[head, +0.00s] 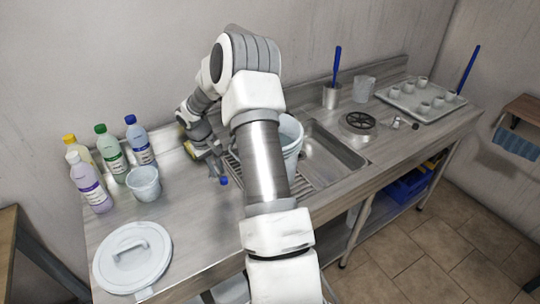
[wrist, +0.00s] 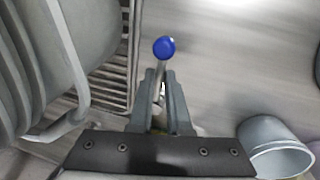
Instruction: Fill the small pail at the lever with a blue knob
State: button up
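The small pail (head: 144,184) is light blue-grey and stands upright on the steel counter in front of the bottles. It also shows at the lower right of the wrist view (wrist: 270,140). The lever's blue knob (head: 224,181) sticks out in front of my gripper (head: 214,166). In the wrist view the knob (wrist: 164,47) is just past my fingertips (wrist: 163,75), and its metal stem runs back between the fingers. The fingers are close together around the stem; whether they grip it is unclear. The lever's base and outlet are hidden.
A larger pail (head: 292,135) stands by the sink, partly behind my arm. Several bottles (head: 113,155) stand at the back left, and a round lid (head: 132,257) lies at the front left. The sink (head: 330,160) is right of my arm. Counter between small pail and knob is clear.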

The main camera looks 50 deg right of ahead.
jog(key=o, duration=0.5)
jog(key=shift+s+d, duration=0.1)
jog(key=shift+d, duration=0.2)
jog(key=shift+c, duration=0.2)
jog(key=shift+o, duration=0.4)
jog(key=shift+a, duration=0.1)
jog(key=o, duration=0.4)
